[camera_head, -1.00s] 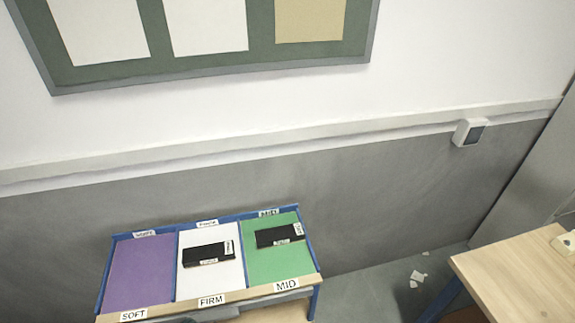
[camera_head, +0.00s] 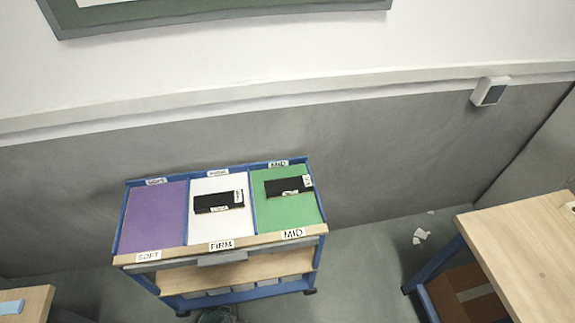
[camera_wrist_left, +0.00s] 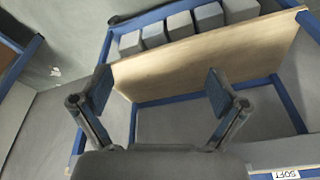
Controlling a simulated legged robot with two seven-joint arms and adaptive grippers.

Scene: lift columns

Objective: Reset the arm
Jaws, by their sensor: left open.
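My left gripper (camera_wrist_left: 158,92) shows in the left wrist view with its two dark fingers spread apart and nothing between them. It is in front of the lower part of a blue-framed cart, whose wooden shelf (camera_wrist_left: 200,52) lies beyond the fingers. In the head view the cart's top has a purple SOFT section (camera_head: 152,217), a white FIRM section (camera_head: 215,228) and a green MID section (camera_head: 288,212). One black block (camera_head: 218,202) lies on white and another black block (camera_head: 288,186) on green. The purple section is empty. My right gripper is not in view.
A wooden table (camera_head: 530,250) stands at the right, with a cardboard box (camera_head: 465,297) under it. Another wooden surface (camera_head: 38,300) is at the lower left. White scraps (camera_head: 421,236) lie on the floor. Several grey bins (camera_wrist_left: 180,25) sit in the cart's lower part.

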